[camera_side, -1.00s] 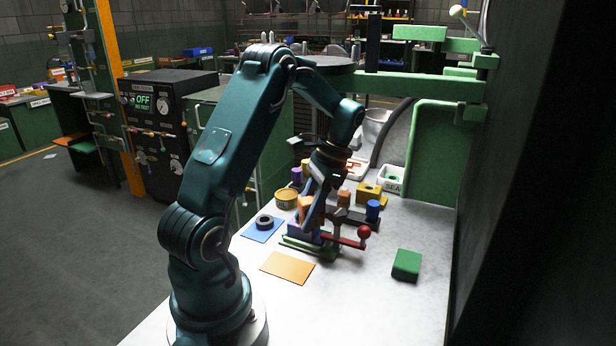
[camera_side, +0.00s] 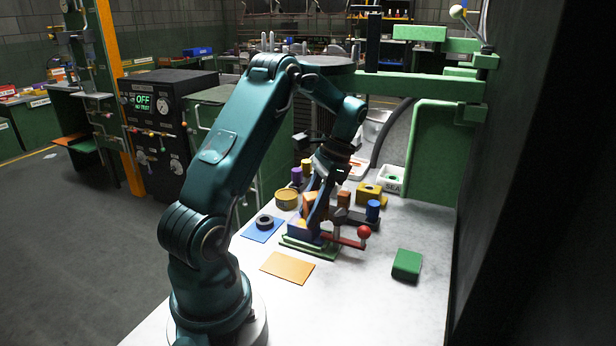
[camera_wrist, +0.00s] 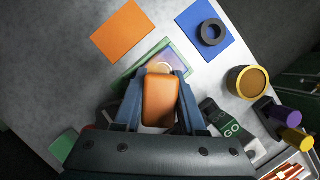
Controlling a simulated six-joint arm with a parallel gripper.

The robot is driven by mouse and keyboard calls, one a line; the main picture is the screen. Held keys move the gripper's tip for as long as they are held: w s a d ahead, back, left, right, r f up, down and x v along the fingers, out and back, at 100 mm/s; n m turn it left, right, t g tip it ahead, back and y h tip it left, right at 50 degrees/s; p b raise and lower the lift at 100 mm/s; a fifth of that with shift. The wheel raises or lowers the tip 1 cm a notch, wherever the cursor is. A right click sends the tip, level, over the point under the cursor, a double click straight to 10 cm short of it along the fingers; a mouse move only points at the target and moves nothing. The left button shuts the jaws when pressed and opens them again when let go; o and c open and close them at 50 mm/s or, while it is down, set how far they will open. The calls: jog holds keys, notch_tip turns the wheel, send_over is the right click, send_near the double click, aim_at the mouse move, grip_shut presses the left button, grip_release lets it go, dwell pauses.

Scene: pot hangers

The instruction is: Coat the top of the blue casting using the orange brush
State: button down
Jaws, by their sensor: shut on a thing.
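My gripper (camera_wrist: 160,98) is shut on the orange brush (camera_wrist: 161,101), with one blue finger on each side of it. In the side view the brush (camera_side: 310,204) is partly hidden by a finger. The casting (camera_side: 299,228) is a low violet-blue block in a green fixture (camera_side: 296,243), under the brush. In the wrist view part of the casting's bluish top (camera_wrist: 180,60) shows past the brush, with a pale round patch beside it. The brush tip is hidden, so I cannot tell whether it touches the casting.
A red-knobbed lever (camera_side: 364,232) stands beside the fixture. An orange mat (camera_side: 288,268) and a green block (camera_side: 407,264) lie in front. A blue mat (camera_side: 262,230) with a black ring, a yellow tin (camera_side: 286,199) and a blue cylinder (camera_side: 373,210) are nearby.

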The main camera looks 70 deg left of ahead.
jog(key=shift+s+d, duration=1.45)
jog(key=shift+w+a, duration=0.25)
jog(key=shift+a, duration=0.6)
jog(key=shift+w+a, duration=0.2)
jog(key=shift+a, duration=0.7)
jog(key=shift+w+a, duration=0.25)
jog(key=shift+a, duration=0.6)
jog(key=shift+s+d, duration=1.65)
jog(key=shift+d, duration=0.05)
jog(key=shift+w+a, duration=1.7)
jog(key=shift+w, duration=0.05)
notch_tip(320, 180, up, 8)
jog(key=shift+r, duration=0.15)
jog(key=shift+s, duration=0.1)
